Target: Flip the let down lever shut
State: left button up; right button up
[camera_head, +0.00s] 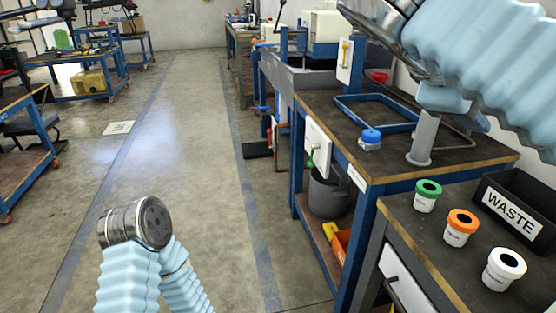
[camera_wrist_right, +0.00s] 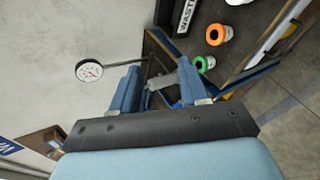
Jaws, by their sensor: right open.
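Two levers show in the head view, and no label tells which is the let down lever. A yellow-handled lever (camera_head: 345,53) hangs on a white panel at the back of the bench. A green-tipped lever (camera_head: 311,158) is on a white panel on the bench's front left side, its tip small. My right gripper (camera_wrist_right: 157,85) shows in the right wrist view, its two blue fingers apart and nothing clearly held between them.
The main bench (camera_head: 440,163) carries a blue-capped jar (camera_head: 370,140) and a blue frame (camera_head: 378,126). A dial gauge (camera_wrist_right: 89,70) shows in the right wrist view.

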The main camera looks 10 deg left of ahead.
aim_at(310, 163)
jog(key=i+j+u, duration=0.35)
jog(key=i, duration=0.4)
jog(key=i+j+u, duration=0.2)
jog(key=i, duration=0.2)
